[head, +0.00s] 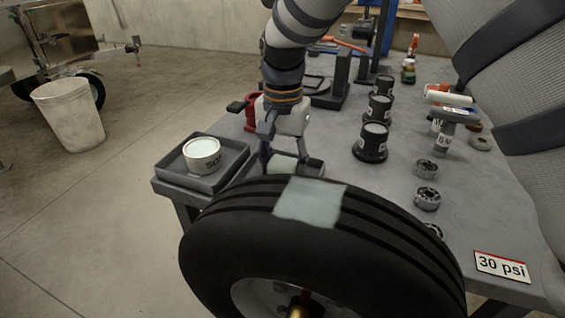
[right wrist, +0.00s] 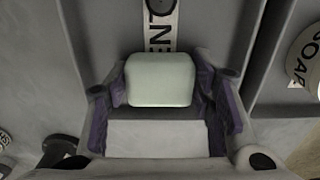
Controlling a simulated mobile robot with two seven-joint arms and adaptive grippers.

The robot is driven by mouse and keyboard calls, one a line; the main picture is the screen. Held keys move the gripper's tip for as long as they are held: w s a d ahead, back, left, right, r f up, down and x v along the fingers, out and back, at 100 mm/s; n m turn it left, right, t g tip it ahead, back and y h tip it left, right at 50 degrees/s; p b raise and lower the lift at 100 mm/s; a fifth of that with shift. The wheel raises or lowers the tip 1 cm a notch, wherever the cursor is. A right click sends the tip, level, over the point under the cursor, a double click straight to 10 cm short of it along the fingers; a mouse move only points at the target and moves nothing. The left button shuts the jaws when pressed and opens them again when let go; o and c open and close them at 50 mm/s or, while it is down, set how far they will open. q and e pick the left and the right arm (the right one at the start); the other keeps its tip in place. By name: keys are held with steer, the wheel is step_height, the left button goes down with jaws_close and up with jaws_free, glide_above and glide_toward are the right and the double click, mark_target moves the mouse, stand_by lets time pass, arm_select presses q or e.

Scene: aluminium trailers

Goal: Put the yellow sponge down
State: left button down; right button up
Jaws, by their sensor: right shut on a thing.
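My right gripper (head: 286,162) points down over the grey table, behind the tyre and right of the grey tray. In the right wrist view, its purple-padded fingers (right wrist: 160,98) are shut on a pale greenish-white block (right wrist: 161,80) with rounded corners. This block looks pale, not clearly yellow; no other sponge shows. In the head view the tyre partly hides the area under the gripper, so I cannot tell whether the block touches the table. A lettered label strip (right wrist: 159,22) lies beyond the block. My left gripper is not in view.
A grey tray (head: 168,174) holds a round white tin (head: 202,154). A black tyre (head: 225,225) with a pale cloth (head: 309,203) on it stands in front. Black cups (head: 371,143), bearings (head: 427,198) and a "30 psi" sign (head: 502,267) are to the right.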

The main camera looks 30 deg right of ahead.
mark_target(283, 162)
steer(key=o, duration=1)
steer(key=shift+f, duration=0.15)
step_height(283, 162, up, 12)
steer(key=shift+r, duration=0.2)
